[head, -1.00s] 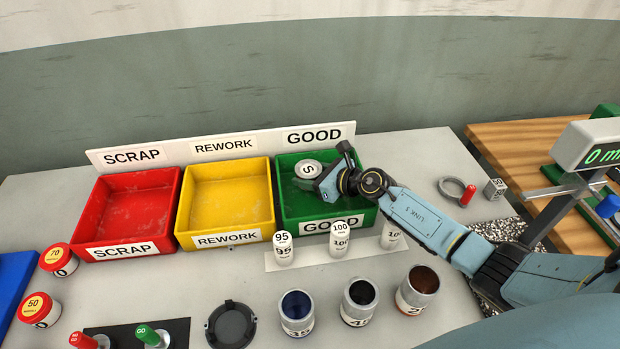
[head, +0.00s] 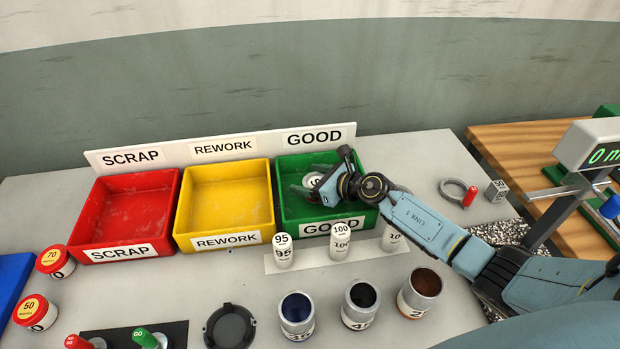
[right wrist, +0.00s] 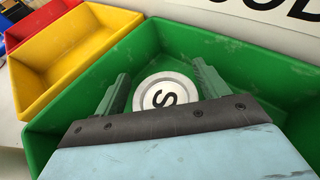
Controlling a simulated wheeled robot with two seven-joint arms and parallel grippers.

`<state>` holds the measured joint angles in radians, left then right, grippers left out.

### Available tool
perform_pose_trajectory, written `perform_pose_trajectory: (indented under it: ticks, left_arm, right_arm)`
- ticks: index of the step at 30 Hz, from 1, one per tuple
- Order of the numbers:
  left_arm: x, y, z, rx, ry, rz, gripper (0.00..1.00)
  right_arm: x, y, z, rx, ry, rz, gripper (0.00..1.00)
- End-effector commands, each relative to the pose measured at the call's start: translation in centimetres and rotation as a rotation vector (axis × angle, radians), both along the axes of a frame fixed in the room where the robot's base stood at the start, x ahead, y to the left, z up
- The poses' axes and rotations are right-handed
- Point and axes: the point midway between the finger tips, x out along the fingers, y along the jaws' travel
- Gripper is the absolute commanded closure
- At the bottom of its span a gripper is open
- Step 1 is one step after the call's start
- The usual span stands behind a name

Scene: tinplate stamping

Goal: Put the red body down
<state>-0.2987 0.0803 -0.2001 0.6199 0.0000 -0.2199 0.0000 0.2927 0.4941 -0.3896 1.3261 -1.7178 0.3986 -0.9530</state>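My right gripper (head: 315,178) reaches down into the bin from the right. In the right wrist view its two fingers (right wrist: 160,85) stand apart on either side of the piece, with small gaps visible. My left gripper is not in view.
The yellow REWORK bin (head: 226,241) and red SCRAP bin (head: 118,252) stand empty to the left. Upright marked cylinders (head: 340,240) stand just in front of the green bin. Open cans (head: 412,296) stand nearer, and a grey ring (head: 452,188) lies right.

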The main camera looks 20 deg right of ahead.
Motion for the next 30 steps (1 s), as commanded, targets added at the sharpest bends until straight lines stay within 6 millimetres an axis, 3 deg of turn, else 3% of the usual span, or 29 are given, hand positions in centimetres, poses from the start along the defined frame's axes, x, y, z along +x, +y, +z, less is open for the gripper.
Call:
perform_pose_trajectory:
  ticks: [7,12,24,30]
  left_arm:
    - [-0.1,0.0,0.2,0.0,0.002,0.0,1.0]
    - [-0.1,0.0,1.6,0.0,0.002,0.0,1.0]
    - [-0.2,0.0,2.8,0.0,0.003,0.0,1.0]
    - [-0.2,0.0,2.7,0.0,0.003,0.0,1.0]
  right_arm:
    - [-0.1,0.0,0.1,0.001,0.003,0.0,0.27]
    - [-0.3,-0.2,1.6,-0.001,0.003,0.0,0.27]
    - [-7.7,-4.4,4.5,-0.003,0.004,0.003,0.27]
    - [-9.4,-5.5,5.2,0.0,0.001,0.001,0.27]
